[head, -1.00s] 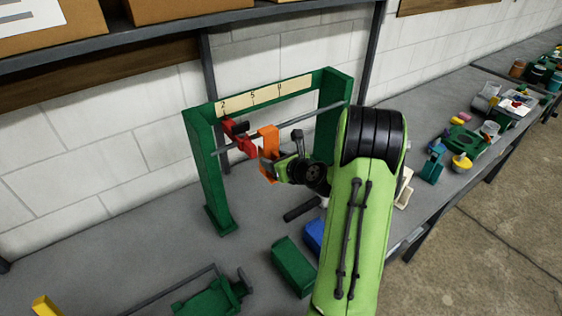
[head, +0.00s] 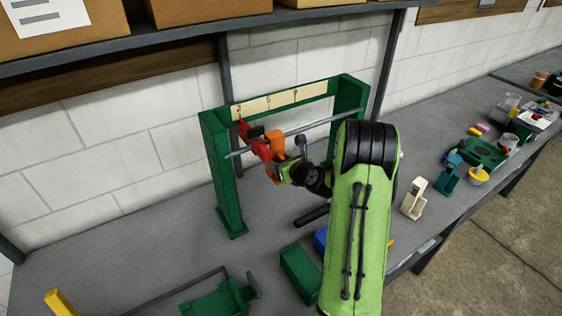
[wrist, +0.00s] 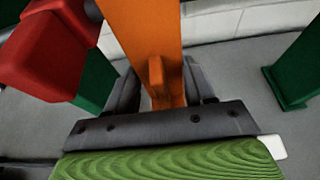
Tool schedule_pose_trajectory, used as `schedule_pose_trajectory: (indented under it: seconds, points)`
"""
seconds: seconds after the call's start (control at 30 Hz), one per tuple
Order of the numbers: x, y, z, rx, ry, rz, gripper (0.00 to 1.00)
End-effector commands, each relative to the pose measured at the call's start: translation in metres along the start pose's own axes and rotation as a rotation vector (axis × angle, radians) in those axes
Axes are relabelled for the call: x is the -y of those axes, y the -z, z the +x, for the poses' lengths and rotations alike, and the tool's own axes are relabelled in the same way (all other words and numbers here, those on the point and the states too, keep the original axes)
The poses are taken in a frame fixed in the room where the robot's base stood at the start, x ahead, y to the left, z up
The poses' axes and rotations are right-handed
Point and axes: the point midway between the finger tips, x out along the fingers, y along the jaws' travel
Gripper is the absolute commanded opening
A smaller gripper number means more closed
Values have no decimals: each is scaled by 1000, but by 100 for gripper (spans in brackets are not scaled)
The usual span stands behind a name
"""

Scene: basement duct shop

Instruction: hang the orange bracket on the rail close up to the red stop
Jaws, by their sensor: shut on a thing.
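The orange bracket (head: 277,144) is upright at the grey rail (head: 321,123) of the green frame, just right of the red stop (head: 251,139). In the head view its top is level with the rail; I cannot tell whether the rail bears it. My gripper (head: 279,173) is shut on the lower part of the bracket. In the wrist view my gripper (wrist: 165,92) has a finger on each side of the orange bracket (wrist: 143,35). The red stop (wrist: 50,45) is at the upper left there, with a narrow gap between them in that view.
The green frame (head: 218,180) stands on the grey bench before a white block wall, with a numbered strip (head: 266,104) on top. A green block (head: 298,273) and a beige clamp-like part (head: 414,199) lie nearby. A shelf with boxes hangs above.

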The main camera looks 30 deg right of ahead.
Motion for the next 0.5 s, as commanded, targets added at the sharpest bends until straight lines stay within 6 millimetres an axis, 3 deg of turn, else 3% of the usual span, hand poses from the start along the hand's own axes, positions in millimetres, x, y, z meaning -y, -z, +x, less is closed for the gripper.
schedule_pose_trajectory:
  seconds: [0.1,0.13,0.3,0.5]
  points:
    - [0,-2,0,2,0,0,15]
    - [0,-2,0,2,0,0,56]
    - [0,-2,-1,1,0,0,82]
    - [0,-2,-1,1,0,0,83]
